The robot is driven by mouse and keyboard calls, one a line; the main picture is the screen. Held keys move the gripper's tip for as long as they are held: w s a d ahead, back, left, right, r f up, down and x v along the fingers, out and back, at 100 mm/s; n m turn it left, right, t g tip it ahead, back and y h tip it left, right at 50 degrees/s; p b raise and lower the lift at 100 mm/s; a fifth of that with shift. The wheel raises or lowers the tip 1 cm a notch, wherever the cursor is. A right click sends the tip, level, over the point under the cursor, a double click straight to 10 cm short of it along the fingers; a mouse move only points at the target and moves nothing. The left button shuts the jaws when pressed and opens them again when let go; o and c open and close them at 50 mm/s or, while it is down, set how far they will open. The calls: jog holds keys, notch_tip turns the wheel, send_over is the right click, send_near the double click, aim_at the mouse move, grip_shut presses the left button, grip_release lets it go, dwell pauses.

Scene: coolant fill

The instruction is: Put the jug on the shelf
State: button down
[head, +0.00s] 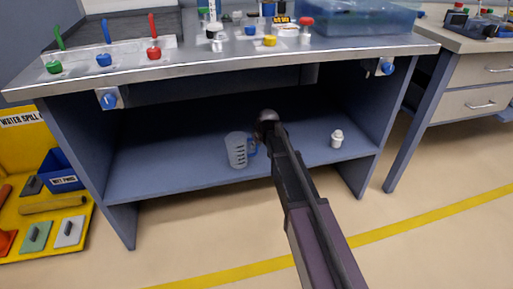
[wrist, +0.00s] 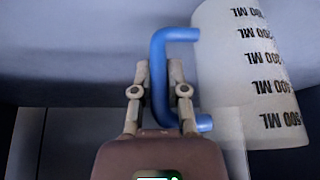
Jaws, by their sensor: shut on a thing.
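The jug (head: 238,151) is a clear measuring jug with dark markings and a blue handle. It is upright, inside the bench's lower bay. The shelf (head: 180,172) is the grey-blue board low under the bench. The jug is over or on its front middle; I cannot tell whether its base touches. My gripper (head: 257,143) is at the jug's right side, shut on the handle. In the wrist view, my gripper (wrist: 158,78) has its fingers on either side of the blue handle (wrist: 160,60), and the jug's marked wall (wrist: 250,75) is to the right.
A small white bottle (head: 337,139) stands on the shelf at right. The bench top (head: 220,58) is above, with funnels, caps and a blue bin (head: 362,20). Side panels close the bay. The shelf's left part is clear. A yellow spill station (head: 45,215) stands at left.

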jog(key=shift+f, duration=0.1)
jog(key=c, duration=0.7)
grip_release()
jog(key=shift+o, duration=0.2)
jog(key=p+v, duration=1.1)
jog(key=v, duration=0.1)
jog(key=shift+s, duration=0.1)
dwell(0.6)
jog(key=s+d+m+g+h, duration=0.1)
jog(key=s+d+m+g, duration=0.1)
jog(key=s+d, duration=0.6)
jog(key=s+d+f+m+g+h, duration=0.1)
jog(key=s+d+m, duration=0.3)
jog(key=s, duration=1.2)
jog(key=d+g, duration=0.1)
jog(key=d, duration=0.3)
jog(key=shift+s+d+f+h, duration=0.15)
jog(key=shift+d+f+h, duration=0.05)
jog(key=shift+h, duration=0.1)
